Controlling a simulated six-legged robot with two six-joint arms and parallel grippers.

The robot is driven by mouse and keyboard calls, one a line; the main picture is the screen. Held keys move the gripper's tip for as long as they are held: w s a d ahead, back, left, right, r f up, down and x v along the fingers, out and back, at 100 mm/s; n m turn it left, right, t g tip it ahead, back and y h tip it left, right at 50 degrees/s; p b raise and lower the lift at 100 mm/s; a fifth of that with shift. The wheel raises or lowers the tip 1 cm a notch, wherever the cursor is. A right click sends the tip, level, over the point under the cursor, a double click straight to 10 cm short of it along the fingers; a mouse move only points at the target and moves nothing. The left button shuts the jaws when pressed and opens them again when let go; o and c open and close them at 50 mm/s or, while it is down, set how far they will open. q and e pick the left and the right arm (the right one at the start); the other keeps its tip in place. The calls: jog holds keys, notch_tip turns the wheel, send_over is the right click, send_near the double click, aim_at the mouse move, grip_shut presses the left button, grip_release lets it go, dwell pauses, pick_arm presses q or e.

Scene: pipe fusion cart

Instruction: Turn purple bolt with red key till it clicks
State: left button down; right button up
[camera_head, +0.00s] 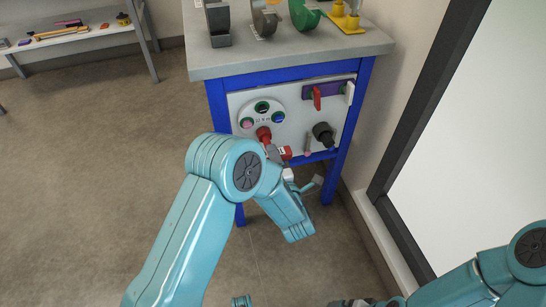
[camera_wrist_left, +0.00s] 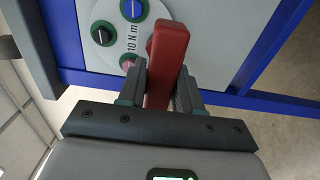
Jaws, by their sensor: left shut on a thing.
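My left gripper (camera_head: 274,150) is in front of the cart's panel. In the left wrist view it (camera_wrist_left: 163,85) is shut on a red block-like piece, which I take for the red key (camera_wrist_left: 168,48). The key's red end (camera_head: 264,134) shows at the lower part of the round plate in the head view. The pinkish-purple bolt (camera_head: 246,122) sits at the plate's left; in the left wrist view this bolt (camera_wrist_left: 127,60) is partly hidden beside a finger. Whether the key touches any bolt is unclear. My right arm enters at lower right, its gripper mostly cut off.
A green-ringed black bolt (camera_head: 262,106) and a blue bolt (camera_head: 278,117) share the plate. A purple rail (camera_head: 330,88) with red and white handles and a black knob (camera_head: 324,134) are to the right. Clamps stand on the cart top (camera_head: 290,57). A wall closes the right side.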

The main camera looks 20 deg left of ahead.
pick_arm(q)
jog(key=shift+m+p, duration=0.6)
jog(key=shift+m, duration=0.8)
jog(key=shift+r+m, duration=0.1)
jog(key=shift+m, duration=0.4)
jog(key=shift+m+p, duration=0.45)
jog(key=shift+m, duration=0.85)
jog(key=shift+n+b, duration=0.3)
jog(key=shift+n, duration=0.3)
